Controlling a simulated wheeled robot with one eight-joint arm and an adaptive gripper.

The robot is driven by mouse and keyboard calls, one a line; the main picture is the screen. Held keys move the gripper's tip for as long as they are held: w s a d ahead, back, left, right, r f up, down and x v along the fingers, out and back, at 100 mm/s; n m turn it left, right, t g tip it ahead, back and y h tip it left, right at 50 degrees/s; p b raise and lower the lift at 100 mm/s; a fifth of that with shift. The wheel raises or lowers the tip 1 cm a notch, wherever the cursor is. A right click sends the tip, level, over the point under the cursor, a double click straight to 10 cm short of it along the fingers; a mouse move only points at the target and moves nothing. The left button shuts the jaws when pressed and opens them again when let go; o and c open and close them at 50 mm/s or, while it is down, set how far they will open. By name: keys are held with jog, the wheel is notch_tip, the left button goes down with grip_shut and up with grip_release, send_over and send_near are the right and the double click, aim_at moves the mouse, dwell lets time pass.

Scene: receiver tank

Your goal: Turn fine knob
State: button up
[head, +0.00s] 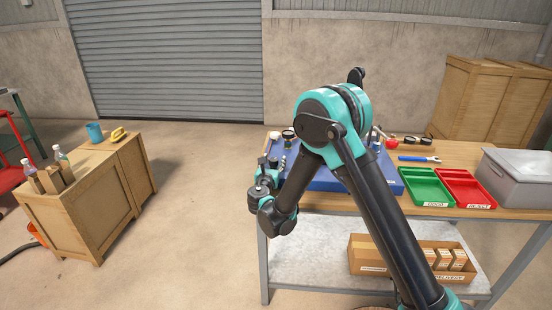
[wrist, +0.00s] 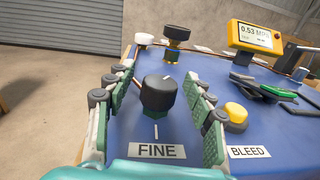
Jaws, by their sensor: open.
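The fine knob (wrist: 158,93) is a black, round knob with a white line on the blue panel (wrist: 184,130), above a label reading FINE (wrist: 157,151). In the wrist view my gripper (wrist: 156,100) is open, with one green-padded finger on each side of the knob. The gap on both sides looks clear, so the fingers appear apart from it. In the head view my gripper (head: 268,180) is at the left end of the blue panel (head: 325,178), and the knob cannot be made out there.
A yellow BLEED button (wrist: 236,113) lies right of the right finger. Behind stand another black knob on a brass stem (wrist: 175,37) and a yellow gauge reading 0.53 (wrist: 258,37). Green (head: 428,204) and red (head: 489,205) trays sit right of the panel.

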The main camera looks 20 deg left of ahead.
jog(key=c, duration=1.2)
jog(key=shift+m+h, duration=0.3)
jog(key=shift+h, duration=0.2)
jog(key=m+h, duration=0.2)
jog(key=h, duration=0.2)
jog(key=shift+a+m, duration=0.1)
jog(key=shift+m, duration=0.3)
jog(key=m+g+h, duration=0.1)
jog(key=m+h, duration=0.1)
jog(key=h, duration=0.2)
jog(key=shift+m, duration=0.3)
jog(key=m+g+h, duration=0.3)
jog(key=h, duration=0.1)
jog(key=m+g+h, duration=0.3)
jog(key=h, duration=0.1)
jog(key=shift+s+m, duration=0.1)
jog(key=shift+m, duration=0.2)
